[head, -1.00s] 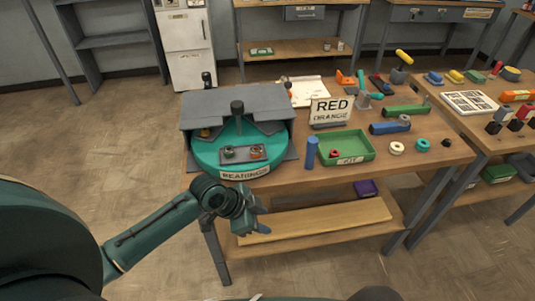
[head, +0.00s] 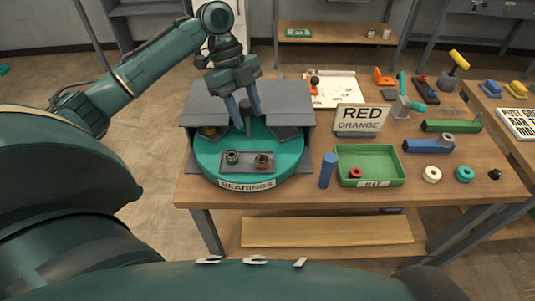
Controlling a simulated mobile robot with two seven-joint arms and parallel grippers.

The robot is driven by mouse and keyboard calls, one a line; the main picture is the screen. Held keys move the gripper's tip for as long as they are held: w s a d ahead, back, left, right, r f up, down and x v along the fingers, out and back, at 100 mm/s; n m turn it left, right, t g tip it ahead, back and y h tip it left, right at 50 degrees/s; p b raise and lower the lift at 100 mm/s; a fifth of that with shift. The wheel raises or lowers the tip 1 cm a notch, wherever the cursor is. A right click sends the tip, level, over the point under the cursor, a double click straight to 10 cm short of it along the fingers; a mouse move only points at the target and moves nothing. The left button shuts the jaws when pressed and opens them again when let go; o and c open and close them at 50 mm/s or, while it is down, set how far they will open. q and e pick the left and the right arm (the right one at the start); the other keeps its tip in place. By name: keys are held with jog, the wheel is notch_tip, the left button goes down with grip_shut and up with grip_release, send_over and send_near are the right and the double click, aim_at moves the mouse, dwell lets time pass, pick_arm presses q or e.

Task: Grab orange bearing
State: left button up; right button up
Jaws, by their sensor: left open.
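The turntable carries a "BEARINGS" label. My left gripper (head: 246,118) points down, open and empty, above and behind the bearings, around the level of the grey cover (head: 290,100). Its fingers partly hide the turntable's dark central knob (head: 248,126). My right gripper is not in view.
A "RED ORANGE" sign (head: 360,119) stands right of the turntable. In front are a blue cylinder (head: 327,170) and a green kit tray (head: 397,177) holding a red ring (head: 355,173). The grey cover flanks the opening.

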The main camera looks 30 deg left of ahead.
aim_at(259, 156)
pick_arm(q)
jog(key=x, duration=1.1)
jog(key=shift+s+f+p, duration=0.1)
jog(key=shift+s+p, duration=0.2)
jog(key=shift+p, duration=0.1)
jog(key=c, duration=0.8)
